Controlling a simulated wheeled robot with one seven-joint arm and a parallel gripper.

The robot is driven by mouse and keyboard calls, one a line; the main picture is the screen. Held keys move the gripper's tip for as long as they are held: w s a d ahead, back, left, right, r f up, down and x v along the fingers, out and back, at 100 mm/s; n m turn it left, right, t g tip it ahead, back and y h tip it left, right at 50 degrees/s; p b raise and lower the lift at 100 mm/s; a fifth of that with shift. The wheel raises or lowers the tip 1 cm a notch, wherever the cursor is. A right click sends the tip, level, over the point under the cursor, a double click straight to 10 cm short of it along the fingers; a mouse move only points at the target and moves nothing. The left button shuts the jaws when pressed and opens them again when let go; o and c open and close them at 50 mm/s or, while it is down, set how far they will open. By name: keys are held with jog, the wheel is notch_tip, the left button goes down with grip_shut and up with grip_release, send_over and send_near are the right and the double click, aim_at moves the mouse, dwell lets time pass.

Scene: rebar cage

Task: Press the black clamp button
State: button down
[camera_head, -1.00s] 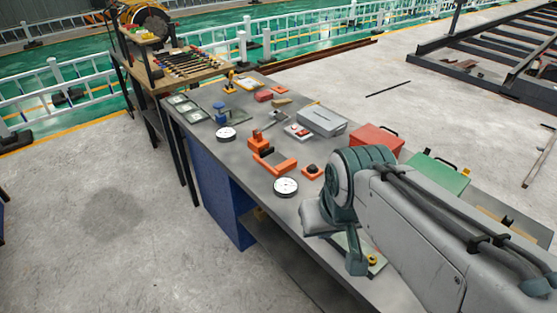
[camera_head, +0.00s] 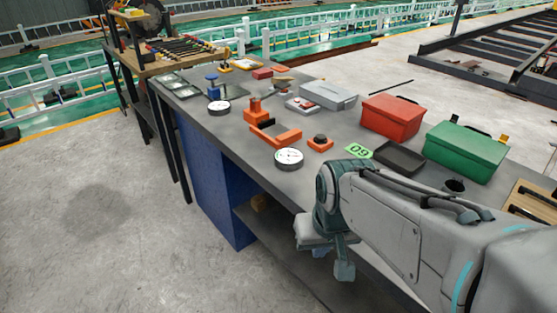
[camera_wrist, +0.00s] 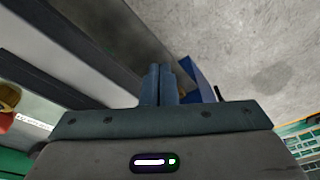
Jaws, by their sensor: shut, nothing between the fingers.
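The black clamp button (camera_head: 320,138) sits on a small orange base on the grey workbench, in the head view. An orange clamp-like fixture (camera_head: 276,137) with a black part stands just to its left. My gripper shows in the wrist view (camera_wrist: 158,80) with its two fingers shut together and nothing between them. In the head view my arm's end hangs at the bench's front edge, below and apart from the button. The button is not seen in the wrist view.
A round white dial (camera_head: 289,158) lies close to the button's front left. A green 09 tag (camera_head: 358,151), a black tray (camera_head: 399,157), a red box (camera_head: 391,117) and a green box (camera_head: 466,150) stand to the right. A grey case (camera_head: 328,96) is behind.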

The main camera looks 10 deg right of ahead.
notch_tip(320, 180, down, 12)
jog(key=g+b, duration=0.1)
jog(key=b, duration=0.7)
jog(key=shift+s+d+f+b, duration=0.15)
jog(key=shift+s+d+b, duration=0.15)
jog(key=shift+d+b, duration=0.1)
dwell(1.1)
